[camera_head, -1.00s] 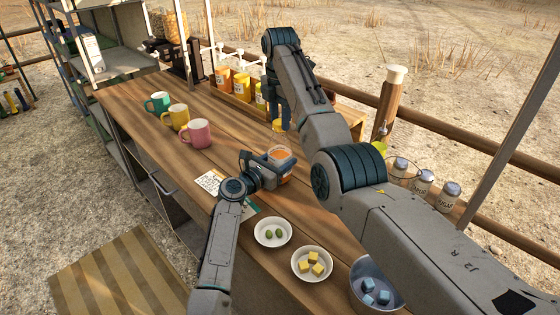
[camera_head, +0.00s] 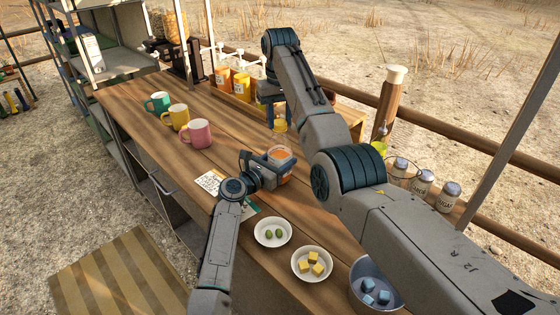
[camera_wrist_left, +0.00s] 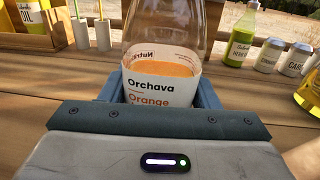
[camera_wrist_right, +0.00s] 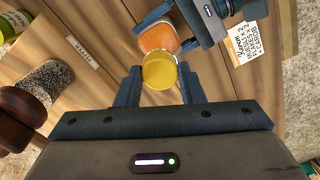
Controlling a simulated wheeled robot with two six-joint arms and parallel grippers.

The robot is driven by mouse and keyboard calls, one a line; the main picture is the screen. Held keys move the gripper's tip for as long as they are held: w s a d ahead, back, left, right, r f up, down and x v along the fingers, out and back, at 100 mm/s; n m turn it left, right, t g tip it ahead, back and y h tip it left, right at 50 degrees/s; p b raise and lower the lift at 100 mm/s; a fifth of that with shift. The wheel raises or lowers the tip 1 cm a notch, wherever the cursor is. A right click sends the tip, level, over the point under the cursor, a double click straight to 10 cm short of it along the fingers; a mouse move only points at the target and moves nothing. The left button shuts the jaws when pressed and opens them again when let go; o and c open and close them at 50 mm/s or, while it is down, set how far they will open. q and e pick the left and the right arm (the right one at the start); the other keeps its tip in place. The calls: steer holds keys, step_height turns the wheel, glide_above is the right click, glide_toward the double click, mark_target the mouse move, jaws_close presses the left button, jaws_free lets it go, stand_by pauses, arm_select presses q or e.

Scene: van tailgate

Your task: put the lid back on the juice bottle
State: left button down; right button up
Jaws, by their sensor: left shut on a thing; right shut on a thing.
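The juice bottle (camera_head: 282,154) stands upright on the wooden counter, clear-walled with orange juice inside. My left gripper (camera_head: 277,168) is shut around it; the left wrist view shows its white "Orchava Orange" label (camera_wrist_left: 150,88) between the fingers. The bottle's top is out of the left wrist view. My right gripper (camera_wrist_right: 160,80) is shut on the yellow lid (camera_wrist_right: 160,72). The right wrist view shows the orange juice bottle (camera_wrist_right: 158,39) just past the lid.
Three mugs (camera_head: 178,116) stand to the left on the counter. Two white bowls (camera_head: 272,231) and a metal bowl (camera_head: 372,282) are at the near end. A wooden rack of sauce bottles (camera_head: 241,85) lies behind. A paper card (camera_head: 209,182) lies beside the bottle.

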steer(key=m, duration=0.5)
steer(key=shift+m, duration=0.4)
steer(key=m, duration=0.8)
steer(key=shift+m, duration=0.4)
steer(key=m, duration=0.4)
steer(key=shift+m, duration=0.4)
steer(key=o, duration=1.1)
steer(key=shift+r, duration=2.25)
steer(key=shift+c, duration=0.6)
